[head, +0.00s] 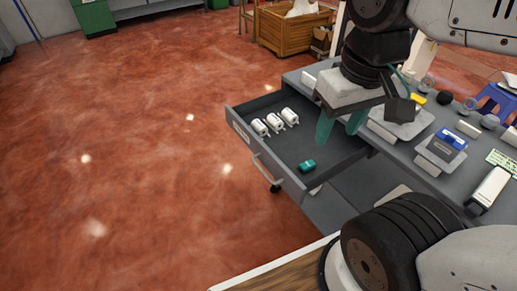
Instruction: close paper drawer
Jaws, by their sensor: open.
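The paper drawer (240,131) is a grey drawer pulled out to the left from the grey workbench (408,152). It has a bar handle (268,169) on its front. Several white rolls (275,122) and a small teal object (307,166) lie inside it. My gripper (339,125) has two teal fingers, spread apart with nothing seen between them. It is over the drawer's right part, near the bench edge. I cannot tell how high its tips are above the drawer floor.
A blue-topped device (450,139), a white-and-black device (489,188) and several small parts crowd the bench top. A wooden crate (285,28) stands at the back. The red floor (140,130) left of the drawer is clear.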

